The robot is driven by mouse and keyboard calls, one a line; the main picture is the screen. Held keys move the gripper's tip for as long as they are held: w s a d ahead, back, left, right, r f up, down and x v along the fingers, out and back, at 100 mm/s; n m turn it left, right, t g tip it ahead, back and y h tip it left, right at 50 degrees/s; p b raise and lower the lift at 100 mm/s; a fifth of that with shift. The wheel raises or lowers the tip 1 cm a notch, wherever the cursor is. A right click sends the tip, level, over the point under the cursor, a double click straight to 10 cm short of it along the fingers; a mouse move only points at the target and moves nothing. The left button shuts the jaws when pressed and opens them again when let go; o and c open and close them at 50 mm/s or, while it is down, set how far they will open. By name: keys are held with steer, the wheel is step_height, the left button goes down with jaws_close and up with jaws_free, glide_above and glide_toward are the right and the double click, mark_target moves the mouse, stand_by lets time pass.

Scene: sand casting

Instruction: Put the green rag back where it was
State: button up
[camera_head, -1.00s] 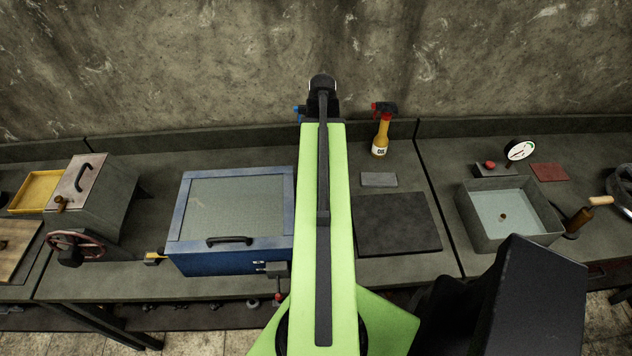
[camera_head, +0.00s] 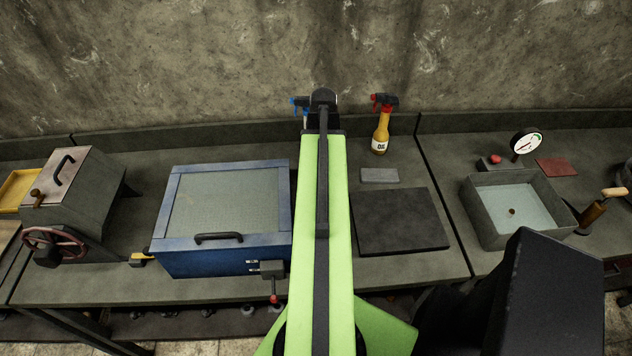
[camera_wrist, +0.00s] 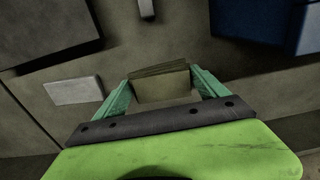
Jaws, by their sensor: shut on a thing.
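In the wrist view my gripper (camera_wrist: 160,88) has its two teal fingers closed on a flat, folded, dull olive cloth (camera_wrist: 160,84), which looks like the green rag. The rag is held over the grey bench top. In the head view my own arm hides the gripper and the rag, reaching toward the back of the bench. No other green cloth shows.
A blue box (camera_head: 222,242) stands left of my arm; a black plate (camera_head: 400,222) and grey block (camera_head: 379,175) lie right. A yellow oil spray bottle (camera_head: 380,135) and a partly hidden blue-topped bottle (camera_head: 299,102) stand behind. A red cloth (camera_head: 557,167) lies far right.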

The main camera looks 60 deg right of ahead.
steer(key=shift+w+a+f, duration=0.15)
steer(key=shift+w+f, duration=0.2)
steer(key=shift+w, duration=0.25)
steer(key=shift+w+a+f, duration=0.1)
steer(key=shift+w+f, duration=0.25)
steer(key=shift+w, duration=0.2)
step_height(320, 180, down, 4)
steer(key=b, duration=0.4)
steer(key=shift+f+b, duration=0.15)
steer(key=shift+b, duration=0.25)
steer(key=shift+r, duration=0.2)
steer(key=shift+f, duration=0.15)
steer(key=o, duration=1.2)
step_height(320, 180, up, 12)
steer(key=p, duration=1.2)
steer(key=shift+r+p, duration=0.25)
steer(key=shift+p, duration=0.05)
steer(key=shift+f, duration=0.1)
